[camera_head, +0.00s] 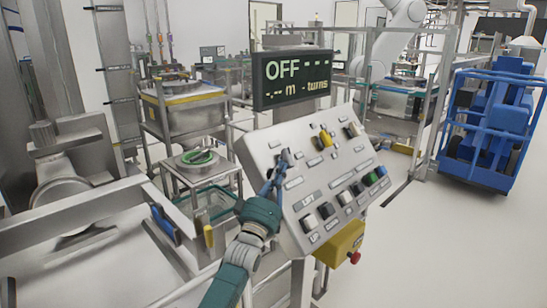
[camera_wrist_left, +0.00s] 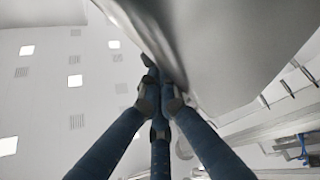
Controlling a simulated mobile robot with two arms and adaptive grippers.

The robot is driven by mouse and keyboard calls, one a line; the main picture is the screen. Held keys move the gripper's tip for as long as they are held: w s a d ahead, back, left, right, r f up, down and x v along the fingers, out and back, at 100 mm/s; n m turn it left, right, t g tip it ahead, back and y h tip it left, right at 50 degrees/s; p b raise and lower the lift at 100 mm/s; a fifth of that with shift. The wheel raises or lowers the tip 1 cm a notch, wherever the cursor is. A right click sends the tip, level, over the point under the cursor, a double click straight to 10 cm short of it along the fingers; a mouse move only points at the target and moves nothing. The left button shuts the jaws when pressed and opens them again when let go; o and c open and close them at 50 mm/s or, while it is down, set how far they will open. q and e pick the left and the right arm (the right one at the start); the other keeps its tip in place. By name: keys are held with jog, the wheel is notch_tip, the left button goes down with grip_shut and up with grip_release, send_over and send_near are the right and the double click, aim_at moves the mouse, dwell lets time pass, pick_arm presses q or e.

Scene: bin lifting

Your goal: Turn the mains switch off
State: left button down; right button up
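The grey sloped control panel (camera_head: 262,152) stands at the middle of the head view. My left gripper (camera_head: 282,162) is at its upper left part, with its blue fingers reaching the panel face. The fingers cover the control there, and I cannot read its label, so I cannot tell if it is the mains switch. In the left wrist view the fingertips (camera_wrist_left: 158,90) are drawn together beside a smooth grey surface. No switch shows clearly between them. The display (camera_head: 292,79) above the panel reads "OFF" with dashes. My right gripper is not in view.
The panel carries a yellow-and-black knob (camera_head: 325,139) and several dark, green and blue buttons lower right. A yellow box with a red emergency button (camera_head: 354,258) hangs below. A blue caged cart (camera_head: 490,125) stands at the right. The floor in front of it is clear.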

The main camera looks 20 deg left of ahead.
pick_arm(q)
jog(key=shift+s+f, duration=0.15)
jog(key=v, duration=1.1)
jog(key=shift+s, duration=0.35)
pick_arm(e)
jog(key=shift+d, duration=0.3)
pick_arm(q)
jog(key=shift+f, duration=0.1)
